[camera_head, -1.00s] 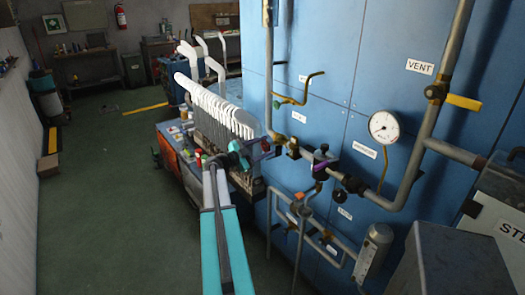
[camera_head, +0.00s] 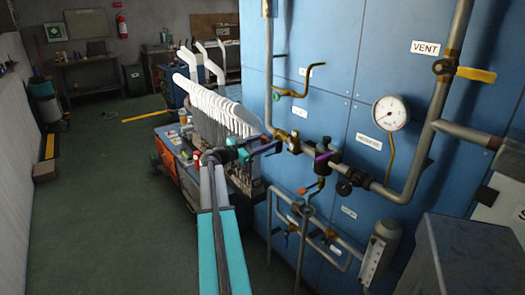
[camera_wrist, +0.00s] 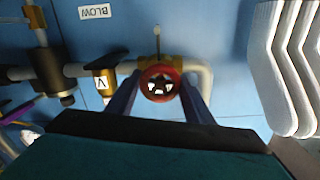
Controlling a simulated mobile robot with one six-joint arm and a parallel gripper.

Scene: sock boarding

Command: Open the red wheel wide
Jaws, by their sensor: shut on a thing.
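The red wheel (camera_wrist: 160,84) is a small round handwheel with a dark hub and openings. It sits on a brass valve on a pipe in front of the blue panel. In the wrist view my gripper (camera_wrist: 159,92) has one dark finger on each side of the wheel, shut on its rim. In the head view my gripper (camera_head: 273,145) reaches the pipework beside the white sock forms. The wheel is mostly hidden there by my gripper. How far the wheel is turned cannot be told.
White sock forms (camera_head: 215,103) stand in a row close to my gripper's left. A purple-handled valve (camera_head: 324,158), a pressure gauge (camera_head: 390,113) and a yellow-handled vent valve (camera_head: 476,75) are to the right. Green floor (camera_head: 110,200) is clear at left.

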